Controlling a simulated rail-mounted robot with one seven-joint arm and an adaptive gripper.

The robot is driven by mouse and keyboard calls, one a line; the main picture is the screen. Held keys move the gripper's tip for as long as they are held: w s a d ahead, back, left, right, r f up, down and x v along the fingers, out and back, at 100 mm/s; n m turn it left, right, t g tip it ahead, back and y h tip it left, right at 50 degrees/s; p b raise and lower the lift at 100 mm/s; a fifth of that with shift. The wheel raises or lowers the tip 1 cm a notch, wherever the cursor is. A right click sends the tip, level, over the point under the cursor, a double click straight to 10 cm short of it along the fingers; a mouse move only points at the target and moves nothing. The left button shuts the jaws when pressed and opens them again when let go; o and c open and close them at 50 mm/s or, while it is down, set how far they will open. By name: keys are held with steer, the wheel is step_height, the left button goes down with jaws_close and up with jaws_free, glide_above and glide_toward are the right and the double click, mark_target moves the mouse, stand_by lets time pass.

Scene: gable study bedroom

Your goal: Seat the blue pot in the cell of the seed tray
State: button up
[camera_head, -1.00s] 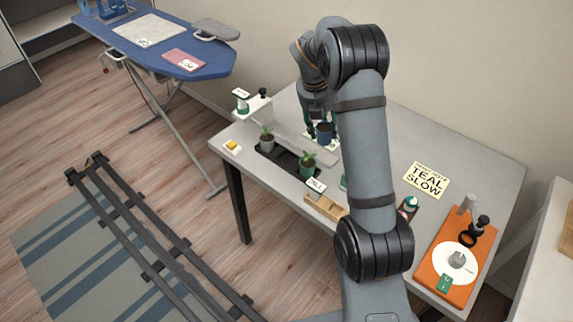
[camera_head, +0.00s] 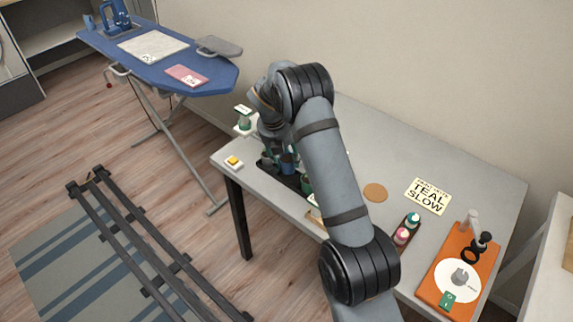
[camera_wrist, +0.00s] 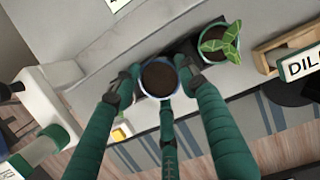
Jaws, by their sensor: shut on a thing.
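The blue pot (camera_head: 287,163), filled with dark soil, is held in my gripper (camera_wrist: 157,76); its soil top (camera_wrist: 159,79) faces the wrist camera. The green fingers are shut around its sides. The black seed tray (camera_head: 265,164) lies near the table's left front edge, partly hidden by my arm. The pot is over or at the tray's middle; I cannot tell whether it touches the tray. A green pot (camera_head: 307,184) stands at the tray's right end, and its leafy seedling (camera_wrist: 219,41) shows in the wrist view. The tray's left end is mostly hidden.
A white stand (camera_wrist: 42,108) is close left of the fingers in the wrist view. A yellow button (camera_head: 233,161) sits at the table's left corner. A brown disc (camera_head: 375,192) and bottles (camera_head: 407,228) stand farther right.

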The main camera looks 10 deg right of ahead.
mark_target(285, 161)
steer(key=shift+f, duration=1.6)
steer(key=shift+c, duration=0.7)
steer(key=o, duration=1.5)
steer(key=shift+c, duration=0.2)
steer(key=shift+r, duration=0.15)
steer(key=v, duration=1.2)
steer(key=shift+p, duration=0.3)
steer(key=shift+d, duration=0.1)
